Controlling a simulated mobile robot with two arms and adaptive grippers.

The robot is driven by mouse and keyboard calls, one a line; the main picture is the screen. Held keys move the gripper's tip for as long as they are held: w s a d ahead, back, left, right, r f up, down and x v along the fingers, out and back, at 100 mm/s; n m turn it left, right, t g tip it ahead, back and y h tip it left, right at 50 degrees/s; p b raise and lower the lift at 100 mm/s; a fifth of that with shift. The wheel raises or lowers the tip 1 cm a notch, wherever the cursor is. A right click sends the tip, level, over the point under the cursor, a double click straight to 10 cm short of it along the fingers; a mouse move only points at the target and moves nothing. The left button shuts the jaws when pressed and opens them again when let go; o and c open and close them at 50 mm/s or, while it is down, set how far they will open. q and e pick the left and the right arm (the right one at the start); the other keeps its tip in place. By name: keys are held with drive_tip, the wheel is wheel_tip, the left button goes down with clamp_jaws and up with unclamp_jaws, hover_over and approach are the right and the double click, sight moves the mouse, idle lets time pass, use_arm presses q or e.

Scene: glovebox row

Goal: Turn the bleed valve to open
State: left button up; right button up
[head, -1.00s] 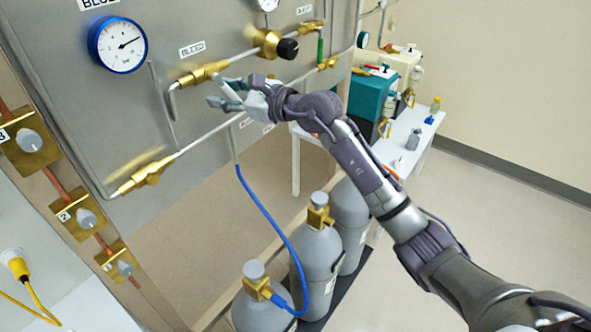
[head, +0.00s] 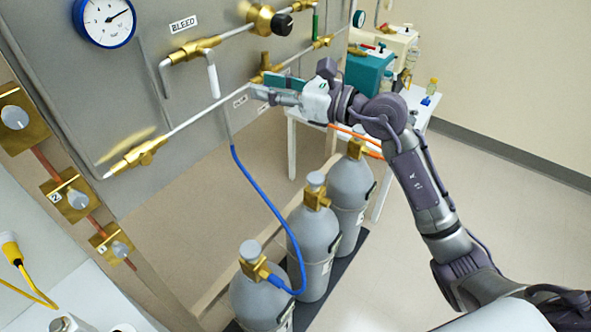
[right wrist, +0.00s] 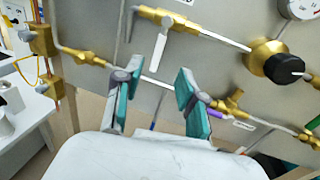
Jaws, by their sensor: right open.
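The bleed valve (head: 190,52) is a brass fitting on the grey panel, under the BLEED label (head: 184,24). Its white lever (head: 212,76) hangs down, across the line of the pipe. In the right wrist view the valve (right wrist: 166,18) is at the top, and its lever (right wrist: 158,50) points down, above the gap between my fingers. My right gripper (head: 262,88) is open and empty, to the lower right of the lever and apart from it in the head view. Its teal-padded fingers also show in the right wrist view (right wrist: 154,84). My left gripper is not in view.
A black-knobbed brass valve (head: 267,20) is to the right on the same pipe. A lower pipe (head: 195,117) runs along the panel near my fingers. A blue hose (head: 262,195) leads down to grey gas cylinders (head: 313,235). A white table (head: 292,112) stands behind.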

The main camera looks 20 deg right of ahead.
drive_tip(key=w+d+f+m+t+h, duration=0.1)
drive_tip(key=w+d+f+m+t, duration=0.1)
drive_tip(key=f+m, duration=0.7)
drive_tip(key=w+d+f+m+t+h+p, duration=0.1)
drive_tip(key=d+f+m, duration=0.3)
drive_tip(key=f+m, duration=0.6)
wheel_tip(320, 180, down, 7)
drive_tip(key=shift+w+r+m+t+h, duration=0.1)
drive_tip(key=shift+w+m+t+h, duration=0.25)
drive_tip(key=shift+w+h, duration=0.35)
drive_tip(key=shift+s+d, duration=0.1)
